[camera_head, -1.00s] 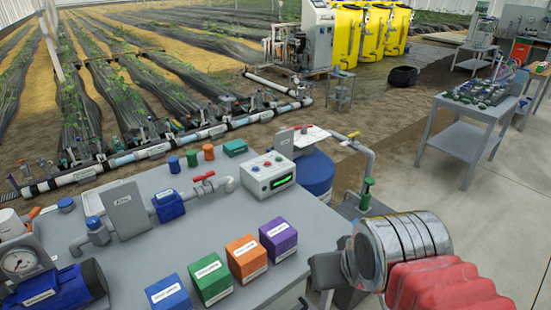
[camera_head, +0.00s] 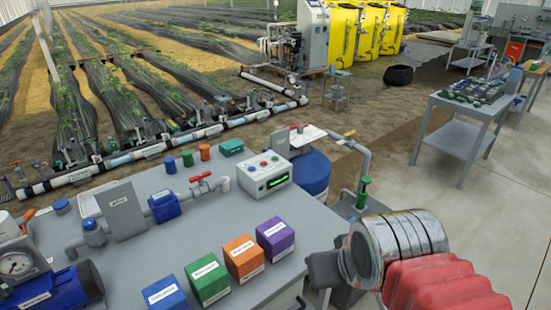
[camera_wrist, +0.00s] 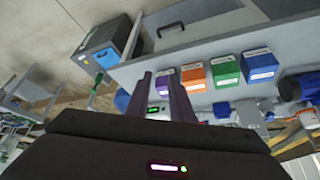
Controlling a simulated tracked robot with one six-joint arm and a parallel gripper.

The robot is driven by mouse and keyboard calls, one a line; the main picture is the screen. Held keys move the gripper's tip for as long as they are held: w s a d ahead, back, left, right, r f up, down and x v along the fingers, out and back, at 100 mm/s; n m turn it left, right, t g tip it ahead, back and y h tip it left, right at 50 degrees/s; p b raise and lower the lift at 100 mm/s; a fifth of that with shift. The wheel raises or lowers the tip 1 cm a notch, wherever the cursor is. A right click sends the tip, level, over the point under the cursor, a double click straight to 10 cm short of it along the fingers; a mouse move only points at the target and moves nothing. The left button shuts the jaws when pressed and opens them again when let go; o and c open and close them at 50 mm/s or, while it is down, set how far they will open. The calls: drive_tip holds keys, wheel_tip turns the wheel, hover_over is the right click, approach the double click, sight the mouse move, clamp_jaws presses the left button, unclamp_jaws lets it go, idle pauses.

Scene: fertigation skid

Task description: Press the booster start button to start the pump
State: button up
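The control box (camera_head: 263,181), pale grey with a lit green display, stands at the far right part of the grey bench. Small round buttons (camera_head: 264,164), at least one of them red, sit on its top panel; their labels are too small to read. In the wrist view, the green display (camera_wrist: 153,110) shows between my fingers, and the rest of the box is mostly hidden. My gripper (camera_wrist: 158,74) has its two dark fingers apart with nothing held. In the head view my arm is at the lower right, apart from the box; the fingertips cannot be made out there.
Purple (camera_head: 275,239), orange (camera_head: 243,257), green (camera_head: 208,279) and blue (camera_head: 166,295) labelled blocks line the bench's near side. A red-handled valve and pipe (camera_head: 200,184) lie left of the box. A blue tank (camera_head: 311,172) stands behind it.

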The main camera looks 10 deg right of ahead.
clamp_jaws()
idle(1.2)
